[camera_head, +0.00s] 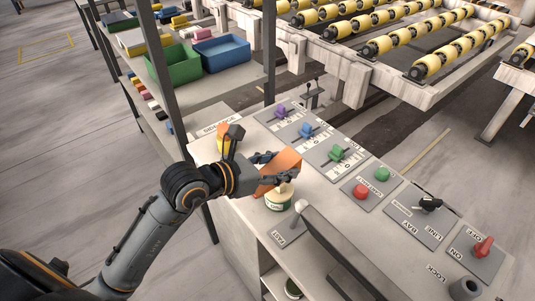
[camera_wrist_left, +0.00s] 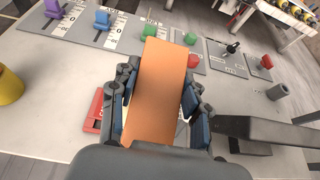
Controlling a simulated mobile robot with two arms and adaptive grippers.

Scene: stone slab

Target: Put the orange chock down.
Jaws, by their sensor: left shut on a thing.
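The orange chock (camera_head: 278,170) is a wedge-like block held over the light control slab (camera_head: 225,165), near its left part. My left gripper (camera_head: 284,179) is shut on it. In the left wrist view the chock (camera_wrist_left: 158,88) stands long between the two blue-padded fingers of the gripper (camera_wrist_left: 157,112) and points toward the row of controls. Whether its underside touches the slab is hidden. My right gripper is not in view.
A jar with a green label (camera_head: 278,200) stands just below the chock. Purple (camera_head: 281,111), blue (camera_head: 306,130) and green (camera_head: 337,153) levers line the slab's far side. A dark panel (camera_head: 345,250) is at the near side. A red piece (camera_wrist_left: 91,112) lies left of the gripper.

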